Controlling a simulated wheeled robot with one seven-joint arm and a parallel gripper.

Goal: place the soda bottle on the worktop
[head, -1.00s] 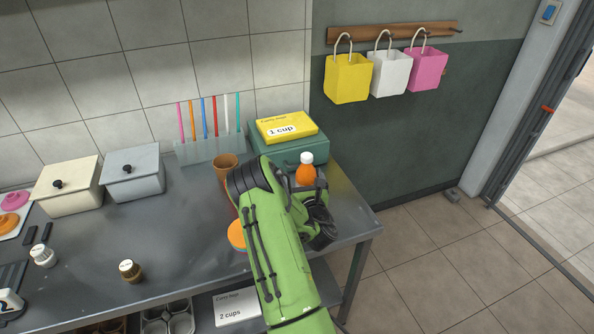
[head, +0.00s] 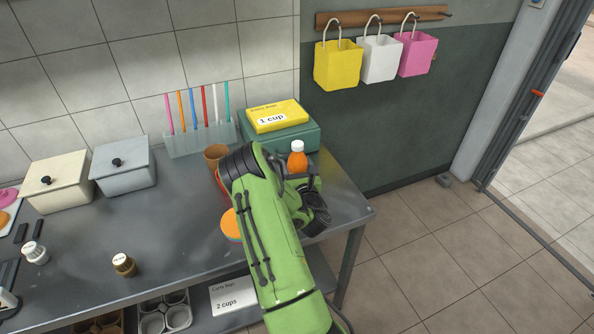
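The soda bottle (head: 297,160), orange with a white cap, is upright at the right end of the grey metal worktop (head: 180,220), in front of the green box. My gripper (head: 298,180) is at the bottle's lower part, with dark gripper parts showing on both sides of it. My green arm hides most of the gripper and the bottle's base. I cannot tell whether the fingers press on the bottle, or whether its base touches the worktop.
A green box (head: 300,137) with a yellow "1 cup" box (head: 275,116) on it stands behind. A brown cup (head: 215,155) and orange discs (head: 231,224) are left of my arm. Two lidded bins (head: 122,168) stand further left. The worktop's middle is clear.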

